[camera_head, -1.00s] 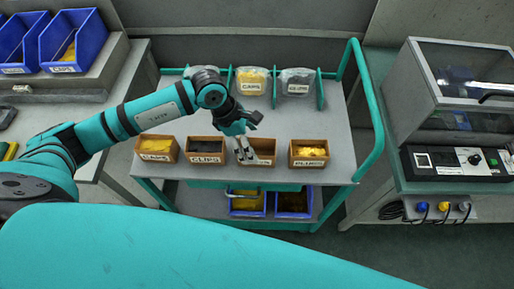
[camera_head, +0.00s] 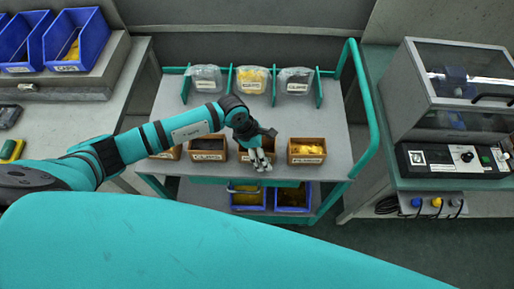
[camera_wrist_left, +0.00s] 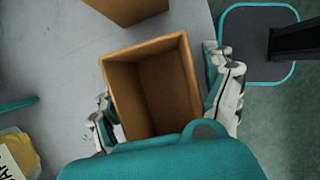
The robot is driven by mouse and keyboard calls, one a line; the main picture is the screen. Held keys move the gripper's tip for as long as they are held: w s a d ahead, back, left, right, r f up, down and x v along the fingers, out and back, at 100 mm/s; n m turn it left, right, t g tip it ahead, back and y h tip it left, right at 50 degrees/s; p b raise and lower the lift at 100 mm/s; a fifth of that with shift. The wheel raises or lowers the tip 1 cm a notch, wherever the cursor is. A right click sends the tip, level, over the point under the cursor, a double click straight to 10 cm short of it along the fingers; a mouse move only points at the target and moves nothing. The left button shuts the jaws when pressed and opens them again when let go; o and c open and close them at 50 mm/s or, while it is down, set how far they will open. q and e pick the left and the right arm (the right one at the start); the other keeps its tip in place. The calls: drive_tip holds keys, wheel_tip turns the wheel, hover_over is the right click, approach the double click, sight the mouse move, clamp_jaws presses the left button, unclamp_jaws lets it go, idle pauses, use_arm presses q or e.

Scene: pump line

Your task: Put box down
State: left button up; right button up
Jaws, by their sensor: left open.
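An open-topped brown box (camera_wrist_left: 180,75) fills the middle of the left wrist view and looks empty inside. In the head view it is the third box (camera_head: 243,157) in the front row on the teal cart, partly hidden by my left gripper (camera_head: 260,162). That gripper is open, and in the left wrist view its fingers (camera_wrist_left: 165,110) stand on either side of the box. I cannot tell whether they touch it. The box appears to stand upright in line with its neighbours. My right gripper is not in view.
Brown boxes stand beside it: a dark-filled one (camera_head: 208,149) to the left, a yellow-filled one (camera_head: 307,151) to the right. Clear bags (camera_head: 252,80) stand between dividers at the cart's back. The middle of the cart top (camera_head: 310,115) is clear. Blue bins (camera_head: 292,197) sit below.

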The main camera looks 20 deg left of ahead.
use_arm(q)
drive_tip(key=shift+f+b, duration=0.2)
drive_tip(key=shift+b, duration=0.1)
drive_tip(key=shift+s, duration=0.1)
drive_tip(key=c, duration=0.9)
